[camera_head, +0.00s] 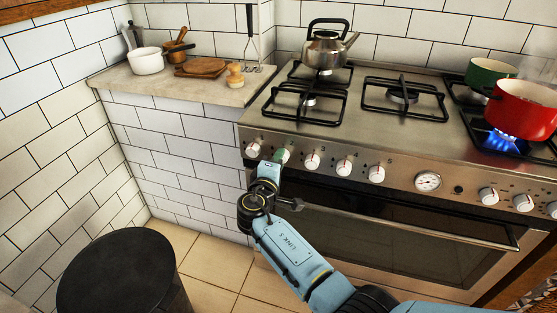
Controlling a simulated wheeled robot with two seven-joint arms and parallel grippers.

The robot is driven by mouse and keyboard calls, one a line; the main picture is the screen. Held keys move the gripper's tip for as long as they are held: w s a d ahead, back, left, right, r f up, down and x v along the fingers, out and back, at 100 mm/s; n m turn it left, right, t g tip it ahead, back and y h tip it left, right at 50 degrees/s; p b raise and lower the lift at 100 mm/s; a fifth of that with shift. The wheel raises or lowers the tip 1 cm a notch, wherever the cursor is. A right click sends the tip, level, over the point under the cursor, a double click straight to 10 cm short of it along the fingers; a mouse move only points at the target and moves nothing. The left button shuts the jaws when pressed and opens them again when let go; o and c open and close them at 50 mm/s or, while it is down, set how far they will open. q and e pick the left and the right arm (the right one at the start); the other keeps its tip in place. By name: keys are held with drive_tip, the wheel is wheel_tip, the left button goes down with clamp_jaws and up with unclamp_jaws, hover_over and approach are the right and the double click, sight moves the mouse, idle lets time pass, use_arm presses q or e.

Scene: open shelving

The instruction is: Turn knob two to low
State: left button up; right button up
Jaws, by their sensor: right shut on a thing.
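The stove's front panel (328,169) carries a row of round knobs. Knob two (282,156) is second from the left and looks greenish; its pointer is too small to read. My right gripper (274,165) reaches up to it from below and is shut on it, partly hiding it. Knob one (252,149) is just to its left and knob three (312,161) just to its right. My left gripper is not in view.
A kettle (325,50) stands on the back left burner. A red pot (522,108) sits over a lit blue flame (500,141) at the right, with a green pot (487,72) behind. The oven handle (400,228) runs below the knobs. A dark round bin (120,275) stands lower left.

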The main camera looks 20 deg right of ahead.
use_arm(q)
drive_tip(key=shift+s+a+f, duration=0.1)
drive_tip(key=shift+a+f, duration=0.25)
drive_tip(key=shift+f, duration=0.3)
use_arm(e)
drive_tip(key=shift+n, duration=0.7)
drive_tip(key=o, duration=1)
drive_tip(key=shift+s+a, duration=0.1)
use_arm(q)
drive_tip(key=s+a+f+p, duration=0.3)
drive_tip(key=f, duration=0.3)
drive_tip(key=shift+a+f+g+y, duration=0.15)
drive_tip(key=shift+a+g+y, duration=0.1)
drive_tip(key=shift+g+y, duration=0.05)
use_arm(e)
drive_tip(key=f+v, duration=0.1)
drive_tip(key=v, duration=1.2)
drive_tip(key=shift+r, duration=0.5)
